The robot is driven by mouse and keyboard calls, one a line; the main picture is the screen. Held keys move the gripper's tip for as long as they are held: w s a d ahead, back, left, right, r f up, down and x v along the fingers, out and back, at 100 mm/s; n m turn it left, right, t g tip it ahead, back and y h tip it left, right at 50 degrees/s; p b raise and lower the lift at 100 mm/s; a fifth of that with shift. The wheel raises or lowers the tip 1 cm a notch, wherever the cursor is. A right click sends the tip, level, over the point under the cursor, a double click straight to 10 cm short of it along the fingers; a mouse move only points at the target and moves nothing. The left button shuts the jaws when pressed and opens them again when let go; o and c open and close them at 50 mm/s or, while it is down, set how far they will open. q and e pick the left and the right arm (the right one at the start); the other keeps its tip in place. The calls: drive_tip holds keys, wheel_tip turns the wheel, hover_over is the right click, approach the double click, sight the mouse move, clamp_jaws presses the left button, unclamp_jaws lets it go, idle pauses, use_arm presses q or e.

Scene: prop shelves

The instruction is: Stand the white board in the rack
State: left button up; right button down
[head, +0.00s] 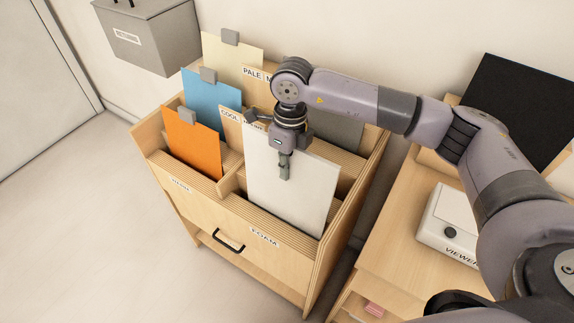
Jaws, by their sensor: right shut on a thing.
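The white board (288,195) is a flat rectangle in the front right compartment of the wooden rack (207,207), behind the front panel labelled FOAM. It stands close to upright, slightly tilted in the picture. Its lower edge is hidden behind that panel, so I cannot tell whether it touches the bottom. My right gripper (285,167) is shut on the board's upper part, its fingers pointing down over the front face. My left gripper is not in view.
Orange (193,143), blue (212,100) and cream (233,62) boards with grey clips stand in the rack's left compartments. A dark grey board (338,132) stands behind my right gripper. A white viewer box (450,225) and a black panel (515,105) are on the right. A grey box (150,37) hangs on the wall.

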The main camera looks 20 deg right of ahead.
sight(287, 185)
drive_tip(key=shift+f+b, duration=2.65)
drive_tip(key=shift+f, duration=0.85)
drive_tip(key=c, duration=1.7)
unclamp_jaws()
drive_tip(key=shift+o, duration=0.2)
drive_tip(key=shift+r, duration=0.1)
wheel_tip(287, 185, up, 12)
drive_tip(key=shift+w+d, duration=0.3)
drive_tip(key=shift+d, duration=0.1)
